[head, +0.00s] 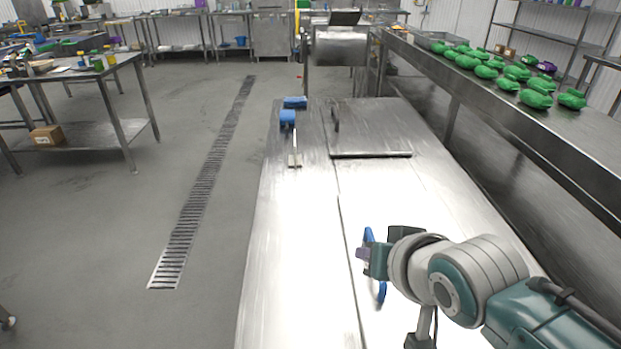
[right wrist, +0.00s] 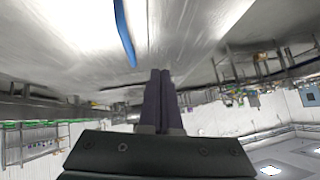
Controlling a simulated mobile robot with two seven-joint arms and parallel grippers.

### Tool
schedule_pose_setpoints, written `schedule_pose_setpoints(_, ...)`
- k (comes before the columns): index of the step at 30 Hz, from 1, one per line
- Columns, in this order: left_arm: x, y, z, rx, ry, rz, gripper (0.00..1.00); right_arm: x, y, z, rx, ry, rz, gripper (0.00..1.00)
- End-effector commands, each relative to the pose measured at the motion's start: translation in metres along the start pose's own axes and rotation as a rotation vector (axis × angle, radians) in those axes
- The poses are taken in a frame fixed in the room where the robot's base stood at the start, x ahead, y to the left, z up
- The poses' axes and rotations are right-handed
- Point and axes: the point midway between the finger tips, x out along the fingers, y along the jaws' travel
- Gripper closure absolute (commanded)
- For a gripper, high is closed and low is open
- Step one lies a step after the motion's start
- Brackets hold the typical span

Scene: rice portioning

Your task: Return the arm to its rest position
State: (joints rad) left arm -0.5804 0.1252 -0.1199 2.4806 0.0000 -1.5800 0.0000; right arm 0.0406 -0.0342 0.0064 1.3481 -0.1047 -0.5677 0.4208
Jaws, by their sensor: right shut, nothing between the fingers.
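My right arm comes in from the lower right in the head view, above the steel worktop (head: 300,250). My right gripper (head: 361,254) points left and is shut with nothing in it. In the right wrist view its two dark fingers (right wrist: 158,98) lie together. A slim blue item (head: 381,292) shows partly behind the gripper; the gripper hides its middle, and I cannot tell what it is. The blue item also shows as a strip in the right wrist view (right wrist: 124,35), apart from the fingers. My left gripper is not in view.
A flat steel lid (head: 370,130) lies on the worktop. Left of it are a blue-handled tool (head: 288,118) and a blue block (head: 295,102). Several green bags (head: 508,84) lie on the right-hand counter (head: 480,95). The floor left of the worktop is clear around a drain grate (head: 200,200).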

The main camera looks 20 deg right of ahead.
Motion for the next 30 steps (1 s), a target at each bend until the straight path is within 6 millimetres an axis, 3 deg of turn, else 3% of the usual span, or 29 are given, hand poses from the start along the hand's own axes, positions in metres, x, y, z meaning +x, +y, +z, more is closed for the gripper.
schedule_pose_setpoints(11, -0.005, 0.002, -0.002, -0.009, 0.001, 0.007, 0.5, -0.021, 0.0, 0.003, -0.017, -0.013, 0.006, 1.0)
schedule_pose_setpoints(14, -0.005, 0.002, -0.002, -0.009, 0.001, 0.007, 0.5, -0.038, 0.008, 0.013, -0.071, -0.061, 0.027, 1.0)
schedule_pose_setpoints(21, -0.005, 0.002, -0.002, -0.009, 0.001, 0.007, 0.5, -0.124, 0.025, 0.056, -0.297, -0.288, 0.05, 1.0)
schedule_pose_setpoints(30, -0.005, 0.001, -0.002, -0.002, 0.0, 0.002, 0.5, -0.227, 0.029, 0.093, -0.523, -0.518, -0.005, 1.0)
